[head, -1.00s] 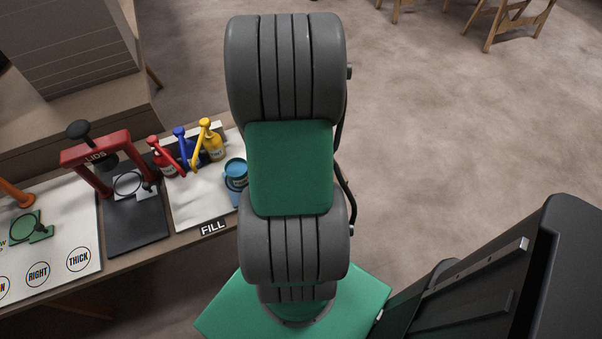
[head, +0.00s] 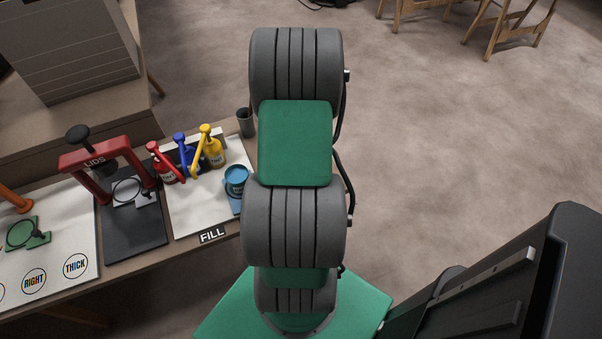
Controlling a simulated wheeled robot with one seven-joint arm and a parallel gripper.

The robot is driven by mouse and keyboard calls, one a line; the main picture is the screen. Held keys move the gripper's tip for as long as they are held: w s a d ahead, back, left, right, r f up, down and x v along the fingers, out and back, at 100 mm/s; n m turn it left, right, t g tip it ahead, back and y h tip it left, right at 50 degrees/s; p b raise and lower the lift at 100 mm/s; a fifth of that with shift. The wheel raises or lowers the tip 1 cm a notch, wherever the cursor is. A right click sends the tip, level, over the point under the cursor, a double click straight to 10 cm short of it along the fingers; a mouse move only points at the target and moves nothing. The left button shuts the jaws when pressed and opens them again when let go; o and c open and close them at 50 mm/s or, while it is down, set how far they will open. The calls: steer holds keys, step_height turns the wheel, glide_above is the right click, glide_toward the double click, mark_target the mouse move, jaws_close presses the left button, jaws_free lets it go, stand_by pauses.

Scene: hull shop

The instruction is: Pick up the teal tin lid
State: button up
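I cannot make out a separate teal tin lid in the head view. A small blue-teal tin (head: 236,180) stands upright on a blue base at the right end of the white FILL mat (head: 200,213), just left of my arm. Its top is too small to tell whether a lid is on it. My arm rises through the middle of the view and covers part of the bench's right end. My gripper is not in view.
A dark cup (head: 245,122) is near the bench's right end. Open floor lies to the right.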

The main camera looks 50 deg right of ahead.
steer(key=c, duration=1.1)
